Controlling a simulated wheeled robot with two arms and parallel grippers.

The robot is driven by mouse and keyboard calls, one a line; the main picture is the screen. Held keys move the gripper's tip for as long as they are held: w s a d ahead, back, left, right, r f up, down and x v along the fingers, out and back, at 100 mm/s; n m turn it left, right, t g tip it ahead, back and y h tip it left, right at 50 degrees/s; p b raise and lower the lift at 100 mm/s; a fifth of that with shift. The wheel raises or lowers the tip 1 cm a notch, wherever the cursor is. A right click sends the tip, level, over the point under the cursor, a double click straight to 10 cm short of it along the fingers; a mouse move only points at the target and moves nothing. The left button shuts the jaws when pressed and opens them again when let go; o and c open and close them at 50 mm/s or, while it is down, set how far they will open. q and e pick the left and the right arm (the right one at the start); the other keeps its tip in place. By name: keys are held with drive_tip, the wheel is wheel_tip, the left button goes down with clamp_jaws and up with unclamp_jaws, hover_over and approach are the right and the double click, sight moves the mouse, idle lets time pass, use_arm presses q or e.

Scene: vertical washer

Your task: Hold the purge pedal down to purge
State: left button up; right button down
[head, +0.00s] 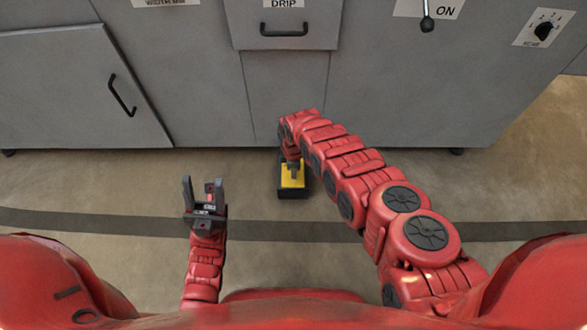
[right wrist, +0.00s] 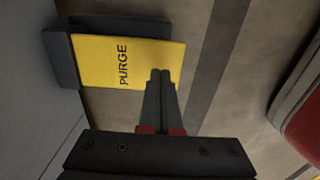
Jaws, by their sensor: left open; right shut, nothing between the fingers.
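The yellow purge pedal (head: 292,184) with a dark base sits on the floor in front of the grey machine. In the right wrist view its yellow plate (right wrist: 122,62) shows the word PURGE. My right gripper (right wrist: 160,74) is shut and empty, with its fingertips over the plate's edge beside the lettering. In the head view my right gripper (head: 294,170) reaches down onto the pedal and hides part of it. I cannot tell whether the fingertips touch the plate or how far it is pressed. My left gripper (head: 203,184) is open and empty, left of the pedal, pointing up in the picture.
The grey machine front (head: 205,70) spans the top, with a DRIP drawer (head: 285,28), a cabinet door (head: 70,85), a lever (head: 427,22) by an ON label and a dial (head: 543,31). A dark stripe (head: 120,223) crosses the floor. The floor left of the pedal is clear.

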drive_tip(key=shift+f+b, duration=0.4)
drive_tip(key=shift+f, duration=0.55)
